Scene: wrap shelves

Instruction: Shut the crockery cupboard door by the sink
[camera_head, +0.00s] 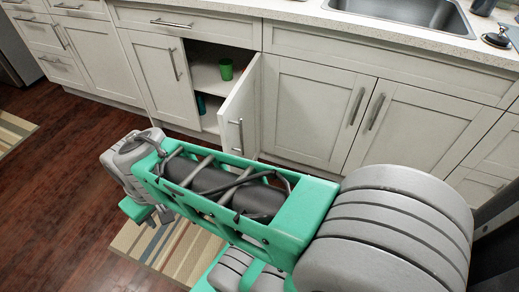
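The cupboard door (240,116) stands open, swung out from the row of white lower cabinets to the left of the sink (410,12). It hinges on its right side and has a metal bar handle (237,135) near its free edge. A green cup (226,69) stands on the shelf inside, and a blue-green item (201,105) shows lower down. My gripper (150,214) is at the left end of my arm, in front of the cabinets and apart from the door. My arm hides much of it, and its fingers cannot be made out clearly.
A closed cabinet door (155,77) is left of the opening, and closed doors (313,110) are to its right. The countertop (290,12) runs above. A striped rug (185,250) lies below my arm.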

